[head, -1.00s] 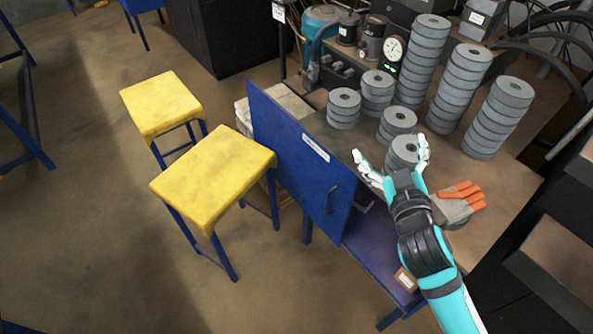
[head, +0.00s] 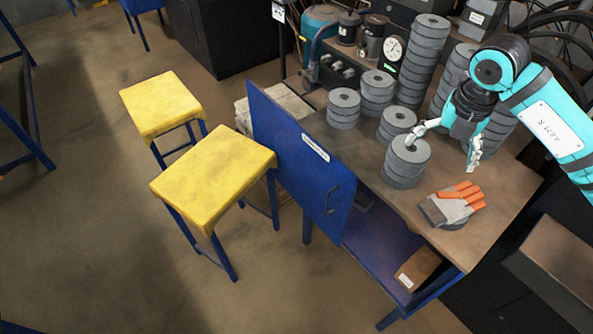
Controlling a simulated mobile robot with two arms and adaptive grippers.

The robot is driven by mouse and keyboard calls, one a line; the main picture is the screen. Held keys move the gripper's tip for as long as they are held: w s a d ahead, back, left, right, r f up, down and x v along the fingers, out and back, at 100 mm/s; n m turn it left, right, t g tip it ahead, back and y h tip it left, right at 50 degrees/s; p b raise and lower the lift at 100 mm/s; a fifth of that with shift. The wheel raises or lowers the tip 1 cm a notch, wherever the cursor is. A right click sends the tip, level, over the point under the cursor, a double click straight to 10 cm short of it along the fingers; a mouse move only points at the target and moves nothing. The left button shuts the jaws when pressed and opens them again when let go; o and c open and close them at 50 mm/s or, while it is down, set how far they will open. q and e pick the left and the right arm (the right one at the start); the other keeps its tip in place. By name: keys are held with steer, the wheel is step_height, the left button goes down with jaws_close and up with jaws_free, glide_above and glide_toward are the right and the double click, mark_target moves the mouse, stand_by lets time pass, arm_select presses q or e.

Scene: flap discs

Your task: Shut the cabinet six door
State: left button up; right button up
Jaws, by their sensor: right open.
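A blue cabinet door (head: 300,160) with a white label (head: 315,148) and a dark handle (head: 331,198) stands swung open on the front of the workbench cabinet. The label is too small to read. The cabinet's blue inside (head: 385,252) shows to the right of the door, with a small brown box (head: 418,268) in it. My right gripper (head: 441,148) is open above the bench top, beside the nearest short stack of grey discs (head: 406,162), with fingers pointing down. It is away from the door, to its right. My left gripper is not in view.
Two yellow-topped stools (head: 214,178) (head: 161,104) stand left of the door, the nearer one close to it. Several disc stacks (head: 420,55), a gauge (head: 393,48) and a grey-orange glove (head: 453,205) are on the bench top (head: 490,225). The floor in front is clear.

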steer(key=shift+s+d+r+m+h, duration=0.15)
steer(key=shift+d+r+h, duration=0.15)
steer(key=shift+d, duration=0.3)
steer(key=shift+w+d+r+m+h, duration=0.15)
steer(key=shift+d+h, duration=0.15)
steer(key=shift+d, duration=0.25)
steer(key=shift+s, duration=0.1)
